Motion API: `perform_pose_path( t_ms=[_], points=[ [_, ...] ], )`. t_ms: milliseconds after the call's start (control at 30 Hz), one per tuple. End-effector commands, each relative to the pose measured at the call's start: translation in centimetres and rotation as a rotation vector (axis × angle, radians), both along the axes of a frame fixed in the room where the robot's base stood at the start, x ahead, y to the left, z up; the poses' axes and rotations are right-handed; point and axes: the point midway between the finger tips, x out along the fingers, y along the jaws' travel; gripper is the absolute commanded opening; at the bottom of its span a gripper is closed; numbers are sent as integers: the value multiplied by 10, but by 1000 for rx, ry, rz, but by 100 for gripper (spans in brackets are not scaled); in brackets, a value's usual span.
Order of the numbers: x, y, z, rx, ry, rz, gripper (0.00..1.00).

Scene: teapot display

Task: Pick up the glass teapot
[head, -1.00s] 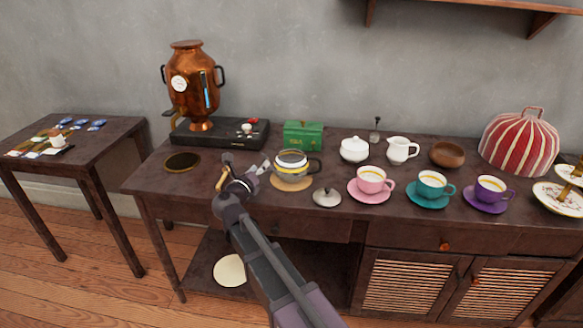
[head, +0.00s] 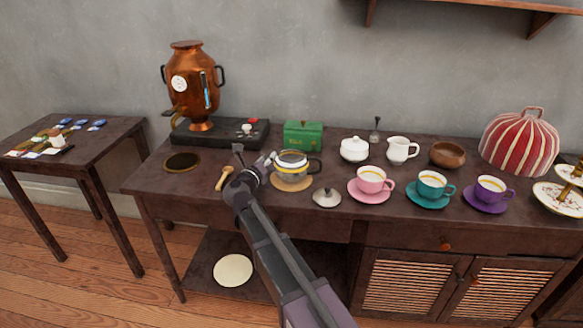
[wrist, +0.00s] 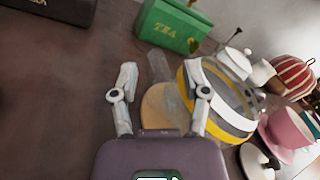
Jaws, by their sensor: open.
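The glass teapot (head: 292,167) stands on a round tan mat (head: 291,186) near the middle of the table. It has a clear body with a yellow and white band and a dark handle on its right. The wrist view shows the teapot (wrist: 224,105) just beyond and beside my right finger, its clear spout pointing between the fingers. My gripper (head: 254,157) is at the teapot's left side, open, with nothing held. In the wrist view my gripper (wrist: 165,85) has its two fingers spread apart. I cannot tell whether a finger touches the teapot.
A silver lid (head: 327,197) lies right of the mat. A green tea box (head: 303,136) stands behind the teapot. A pink cup (head: 371,180) is to the right. A wooden spoon (head: 223,178) lies left of my gripper. The table front between spoon and black-centred disc (head: 182,162) is clear.

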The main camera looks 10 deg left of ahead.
Motion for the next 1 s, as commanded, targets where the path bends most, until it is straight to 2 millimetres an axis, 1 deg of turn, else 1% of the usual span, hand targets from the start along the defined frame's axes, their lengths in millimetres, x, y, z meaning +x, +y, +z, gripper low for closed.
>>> perform_pose_path(
  t_ms=[400, 433, 467, 500, 567, 600, 633, 1000],
  points=[
    [0, 0, 0, 0, 0, 0, 60],
    [0, 0, 0, 0, 0, 0, 54],
    [0, 0, 0, 0, 0, 0, 45],
    [0, 0, 0, 0, 0, 0, 33],
    [0, 0, 0, 0, 0, 0, 15],
    [0, 0, 0, 0, 0, 0, 3],
    [0, 0, 0, 0, 0, 0, 0],
    [0, 0, 0, -1, 0, -1, 0]
  ],
)
